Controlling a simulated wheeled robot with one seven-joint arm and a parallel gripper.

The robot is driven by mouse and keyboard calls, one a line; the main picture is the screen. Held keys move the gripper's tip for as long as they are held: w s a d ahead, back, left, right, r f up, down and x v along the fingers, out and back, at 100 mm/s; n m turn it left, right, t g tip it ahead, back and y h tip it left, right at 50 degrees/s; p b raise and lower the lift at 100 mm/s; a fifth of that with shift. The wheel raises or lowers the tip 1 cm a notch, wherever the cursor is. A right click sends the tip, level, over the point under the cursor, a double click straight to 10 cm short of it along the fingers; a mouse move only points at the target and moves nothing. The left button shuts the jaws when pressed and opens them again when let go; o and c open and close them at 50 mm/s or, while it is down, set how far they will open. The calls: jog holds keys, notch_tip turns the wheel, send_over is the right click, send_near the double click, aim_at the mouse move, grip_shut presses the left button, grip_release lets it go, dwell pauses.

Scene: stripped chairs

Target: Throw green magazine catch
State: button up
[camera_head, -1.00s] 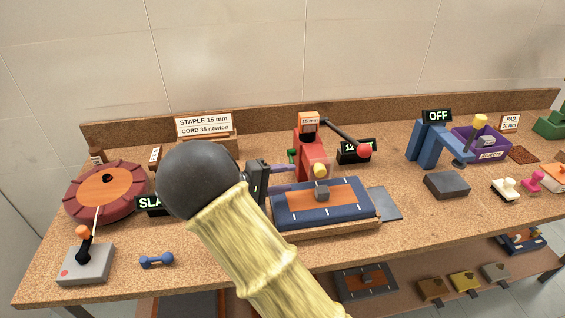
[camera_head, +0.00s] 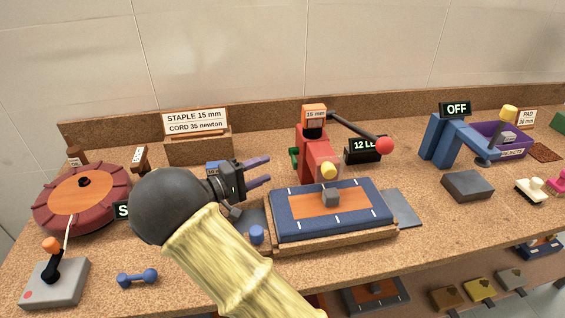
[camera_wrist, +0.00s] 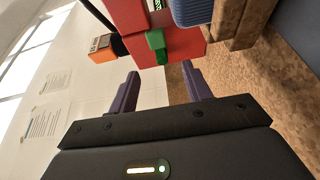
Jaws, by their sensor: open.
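The green magazine catch (camera_head: 293,163) sticks out of the left side of the red stapler (camera_head: 318,155) at the back of the bench. In the wrist view the green catch (camera_wrist: 156,41) shows close up on the red body, ahead of the gap between my fingers. My gripper (camera_head: 266,171) is open and empty, a short way left of the catch and apart from it. Its two purple fingers point toward the stapler, and they also show in the wrist view (camera_wrist: 160,88).
A blue padded seat (camera_head: 290,225) on a wooden frame lies in front of the stapler. A black lever with a red knob (camera_head: 384,146) reaches right from the stapler. A sign block (camera_head: 198,150) stands behind my gripper. A red turntable (camera_head: 50,215) is at the left.

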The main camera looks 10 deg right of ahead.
jog(key=shift+d, duration=0.2)
jog(key=shift+d, duration=0.25)
jog(key=x, duration=0.7)
jog(key=shift+a, duration=0.1)
jog(key=c, duration=1)
